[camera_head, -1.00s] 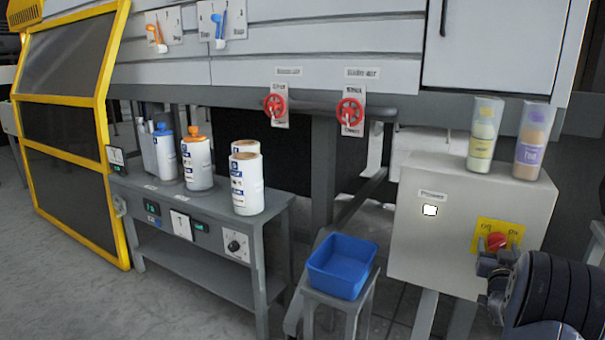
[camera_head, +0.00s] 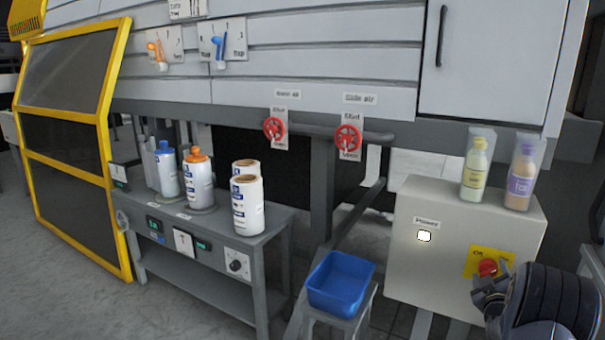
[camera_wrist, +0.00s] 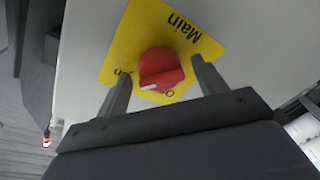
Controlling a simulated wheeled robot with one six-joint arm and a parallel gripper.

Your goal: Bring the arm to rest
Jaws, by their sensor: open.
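My gripper (camera_head: 484,291) is at the lower right, in front of the grey power box (camera_head: 408,260). In the wrist view its two fingers (camera_wrist: 163,82) are apart, with the red rotary switch (camera_wrist: 160,69) showing between and beyond them. The switch sits on a yellow plate (camera_wrist: 135,35) marked "Main". It also shows in the head view (camera_head: 487,267), just above the gripper. Nothing is held. Whether the fingers touch the knob I cannot tell. The "Power" lamp (camera_head: 424,236) on the box looks white and lit.
Two bottles (camera_head: 475,167) (camera_head: 521,176) stand on the box. A blue bin (camera_head: 341,283) sits on a small stand to its left. A grey bench (camera_head: 262,243) holds several bottles and rolls. Two red valves (camera_head: 274,128) (camera_head: 348,138) are on the pipe behind. A yellow-framed guard (camera_head: 104,120) stands left.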

